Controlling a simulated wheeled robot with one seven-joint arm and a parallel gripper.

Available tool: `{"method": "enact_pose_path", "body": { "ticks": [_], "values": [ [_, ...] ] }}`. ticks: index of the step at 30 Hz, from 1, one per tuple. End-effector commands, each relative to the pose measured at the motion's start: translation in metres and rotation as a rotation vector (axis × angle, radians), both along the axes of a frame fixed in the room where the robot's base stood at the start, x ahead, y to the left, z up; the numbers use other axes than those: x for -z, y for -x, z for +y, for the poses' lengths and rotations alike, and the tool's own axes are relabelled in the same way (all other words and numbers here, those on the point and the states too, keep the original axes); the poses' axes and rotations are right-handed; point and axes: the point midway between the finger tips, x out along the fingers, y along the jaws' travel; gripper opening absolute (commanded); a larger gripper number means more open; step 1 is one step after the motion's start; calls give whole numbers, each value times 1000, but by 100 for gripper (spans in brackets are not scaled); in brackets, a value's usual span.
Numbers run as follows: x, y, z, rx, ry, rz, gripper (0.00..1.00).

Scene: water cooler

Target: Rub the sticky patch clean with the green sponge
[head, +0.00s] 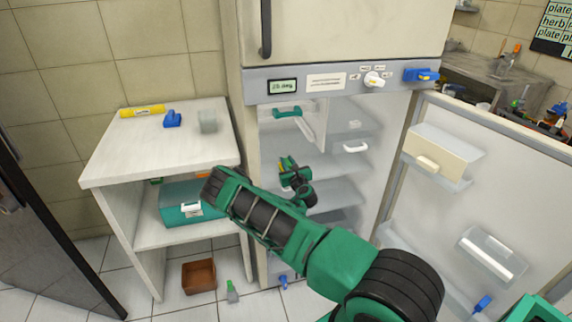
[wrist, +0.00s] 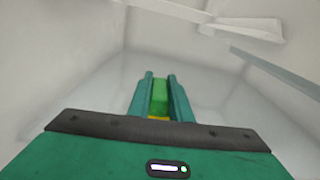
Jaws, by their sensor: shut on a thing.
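The green sponge (wrist: 159,97) shows between my fingers in the wrist view, with a thin yellow band at its near end. My gripper (wrist: 160,88) is shut on it. In the head view my gripper (head: 287,164) is inside the open refrigerator (head: 335,115), near its left side and among the pale shelves. The sponge is small and partly hidden there. I cannot make out the sticky patch in either view. I cannot tell whether the sponge touches a surface.
The refrigerator door (head: 478,190) stands open to the right, with bins on it. A white shelf unit (head: 160,155) stands left, holding a teal case (head: 178,204) below its top. A brown box (head: 199,276) and a green-tipped item (head: 232,291) are on the floor.

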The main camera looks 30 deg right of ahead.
Motion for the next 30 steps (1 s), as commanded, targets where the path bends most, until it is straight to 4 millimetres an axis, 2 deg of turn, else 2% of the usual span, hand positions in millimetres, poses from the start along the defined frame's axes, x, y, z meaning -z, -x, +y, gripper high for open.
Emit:
{"method": "enact_pose_path", "body": {
  "ticks": [17, 27, 30],
  "values": [
    [2, 0, 0, -1, -2, 2, 0],
    [1, 11, 3, 0, -1, 2, 0],
    [0, 9, 3, -1, -1, 0, 0]
  ]
}}
